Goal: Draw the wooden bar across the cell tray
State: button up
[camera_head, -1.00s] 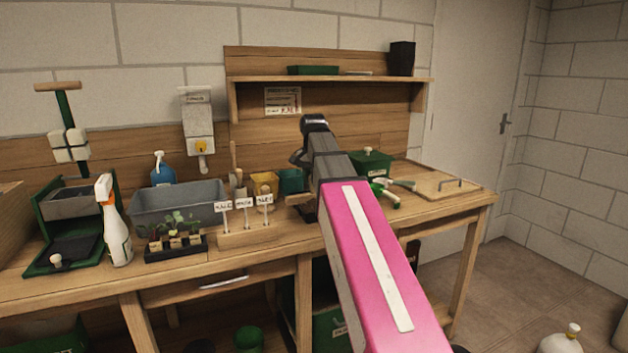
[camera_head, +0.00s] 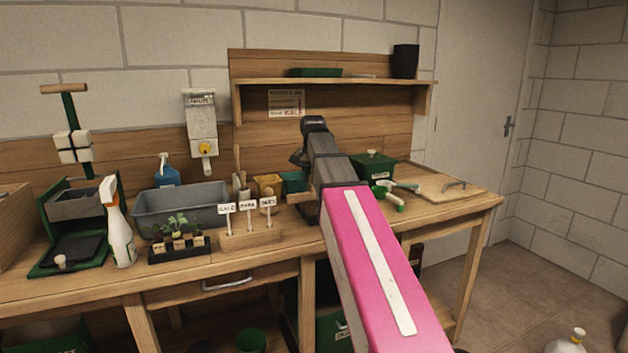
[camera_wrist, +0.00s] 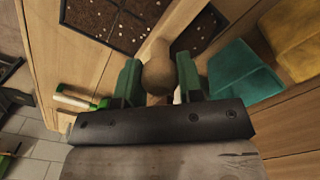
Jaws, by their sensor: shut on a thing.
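In the wrist view, my gripper (camera_wrist: 159,62) has its two green fingers closed on a brown wooden piece with a rounded end (camera_wrist: 158,75), which I take for the wooden bar. Most of its length is hidden or foreshortened. The cell tray (camera_wrist: 112,37), dark soil with pale specks in divided cells, lies just beyond the fingertips at the top left, partly cut off. Whether the bar touches the tray I cannot tell. In the head view my arm hides the gripper and the tray.
Teal (camera_wrist: 240,72) and yellow (camera_wrist: 296,38) containers stand close on the right in the wrist view. A green-and-white hand tool (camera_wrist: 78,99) lies at left. In the head view, a label stand (camera_head: 250,238) and seedlings (camera_head: 178,240) are left of my arm; a board (camera_head: 450,187) lies right.

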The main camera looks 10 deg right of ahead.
jog(key=shift+w, duration=0.25)
jog(key=shift+w+a+f, duration=0.1)
jog(key=shift+w+a, duration=0.1)
jog(key=shift+w, duration=0.7)
jog(key=shift+w, duration=0.1)
jog(key=shift+w+a, duration=0.2)
jog(key=shift+w, duration=0.7)
jog(key=shift+r, duration=0.2)
notch_tip(320, 180, up, 7)
dwell(0.5)
